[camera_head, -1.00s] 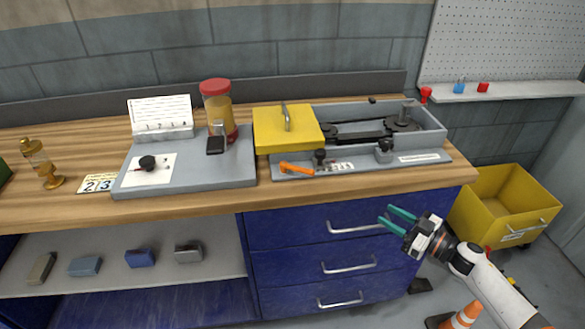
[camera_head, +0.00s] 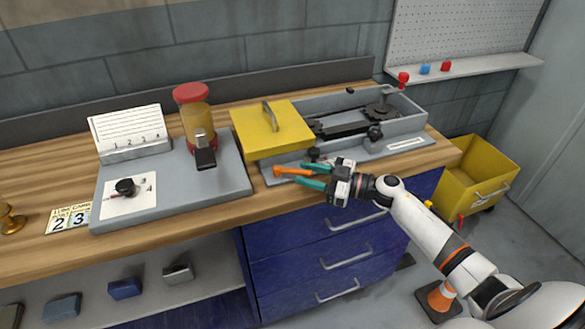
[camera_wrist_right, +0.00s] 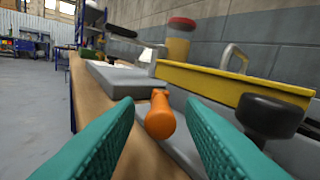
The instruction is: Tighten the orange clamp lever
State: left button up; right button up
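The orange clamp lever (camera_head: 290,171) lies at the front edge of the grey fixture, in front of the yellow cover. In the right wrist view the lever (camera_wrist_right: 160,115) points toward the camera, between and beyond the two teal fingers. My right gripper (camera_head: 307,176) is open at the lever, with one finger on each side of it in the picture. In the right wrist view the fingers (camera_wrist_right: 162,138) are wide apart, with gaps to the lever on both sides. The lever's pivot is partly hidden. My left gripper is not in view.
The yellow cover (camera_head: 270,130) with a metal handle sits just behind the lever. A black knob (camera_wrist_right: 270,116) stands close right of the fingers in the right wrist view. A grey board (camera_head: 222,182) with a red-lidded jar (camera_head: 196,121) is to the left. A yellow bin (camera_head: 478,172) stands at the right.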

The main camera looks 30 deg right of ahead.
aim_at(281, 168)
jog(key=x, duration=0.2)
jog(key=shift+w+a, duration=0.25)
jog(key=shift+a, duration=0.05)
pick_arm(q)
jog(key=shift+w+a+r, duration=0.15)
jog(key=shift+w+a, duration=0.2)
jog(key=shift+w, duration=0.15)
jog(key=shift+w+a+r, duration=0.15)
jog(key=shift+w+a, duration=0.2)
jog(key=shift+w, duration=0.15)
pick_arm(e)
jog(key=shift+w+a, duration=0.5)
jog(key=shift+c, duration=0.6)
jog(key=c, duration=0.6)
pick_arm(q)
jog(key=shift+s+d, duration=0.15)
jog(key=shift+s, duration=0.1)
pick_arm(e)
grip_shut()
